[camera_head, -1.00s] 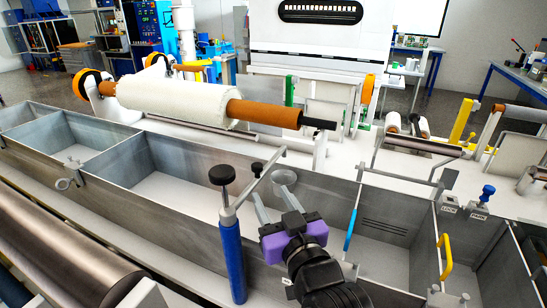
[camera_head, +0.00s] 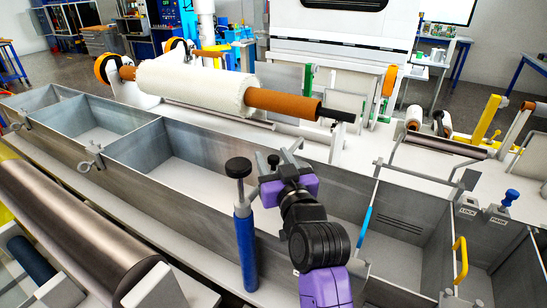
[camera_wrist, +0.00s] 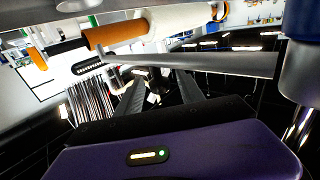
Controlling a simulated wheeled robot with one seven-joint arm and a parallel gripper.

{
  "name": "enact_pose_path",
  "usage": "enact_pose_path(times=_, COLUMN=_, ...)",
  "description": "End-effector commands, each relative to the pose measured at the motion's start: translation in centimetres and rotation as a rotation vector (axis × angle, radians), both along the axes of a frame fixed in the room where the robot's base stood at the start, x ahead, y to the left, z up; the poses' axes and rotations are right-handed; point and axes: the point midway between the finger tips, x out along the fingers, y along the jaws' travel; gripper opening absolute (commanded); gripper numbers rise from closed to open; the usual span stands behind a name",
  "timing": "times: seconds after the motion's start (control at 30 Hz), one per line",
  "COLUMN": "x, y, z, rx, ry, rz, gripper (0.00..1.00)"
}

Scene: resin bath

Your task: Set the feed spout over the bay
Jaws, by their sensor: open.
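The feed spout has a blue post (camera_head: 245,250) with a black knob (camera_head: 238,167) on top, standing on the near edge of the bath. Its grey spout arm (camera_wrist: 225,63) crosses the wrist view from the post at right towards the left. In the head view my gripper partly hides this arm. My gripper (camera_head: 284,163), with a purple body, is open beside the post, its fingers close to the spout arm. The wrist view shows the two fingers (camera_wrist: 160,88) apart below the arm; contact cannot be told. Which bath compartment (camera_head: 180,160) is the bay cannot be told.
A white roll on an orange shaft (camera_head: 285,101) lies behind the bath. A large dark roller (camera_head: 75,225) lies in front, at left. A blue-sleeved rod (camera_head: 365,220), a yellow handle (camera_head: 460,258) and a blue knob (camera_head: 511,196) stand at right.

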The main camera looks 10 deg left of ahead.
Motion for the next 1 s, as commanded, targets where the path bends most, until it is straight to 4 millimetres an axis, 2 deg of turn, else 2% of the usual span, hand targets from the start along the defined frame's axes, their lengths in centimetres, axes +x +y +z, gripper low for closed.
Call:
enact_pose_path(times=0.17, x=0.0, y=-0.02, z=0.01, rx=0.0, ry=0.0, rz=0.0, gripper=0.45)
enact_pose_path(times=0.4, x=-0.02, y=-0.03, z=0.01, rx=0.0, ry=0.0, rz=0.0, gripper=0.0)
enact_pose_path(times=1.0, x=-0.03, y=-0.03, z=0.01, rx=0.0, ry=0.0, rz=0.0, gripper=0.0)
